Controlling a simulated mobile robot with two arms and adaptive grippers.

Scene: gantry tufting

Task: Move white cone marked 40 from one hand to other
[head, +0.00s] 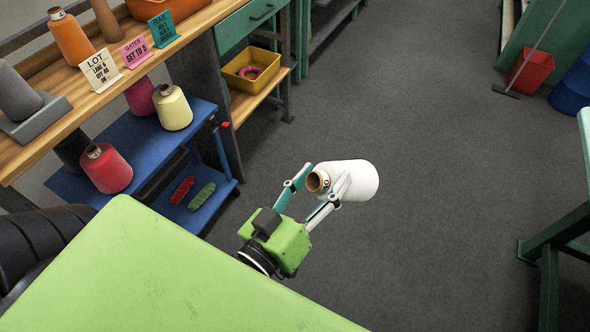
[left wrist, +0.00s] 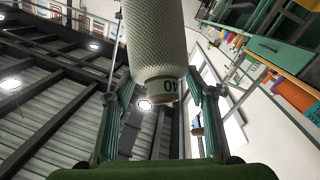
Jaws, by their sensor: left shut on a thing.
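The white cone (head: 355,180) has a brown tube end facing left in the head view and lies on its side in the air. My left gripper (head: 316,189) is shut on it, with one finger on each side near its tube end. In the left wrist view the white cone (left wrist: 155,40) fills the top middle, and the marking 40 shows on its tube end. The left gripper's fingers (left wrist: 157,100) stand on both sides of that end. My right gripper is not in either view.
A green surface (head: 150,270) fills the lower left. A blue cart (head: 150,140) holds a red cone (head: 107,168) and a cream cone (head: 173,107). A wooden bench (head: 110,78) bears more cones and signs. A green frame (head: 550,245) stands at right. The grey floor between is clear.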

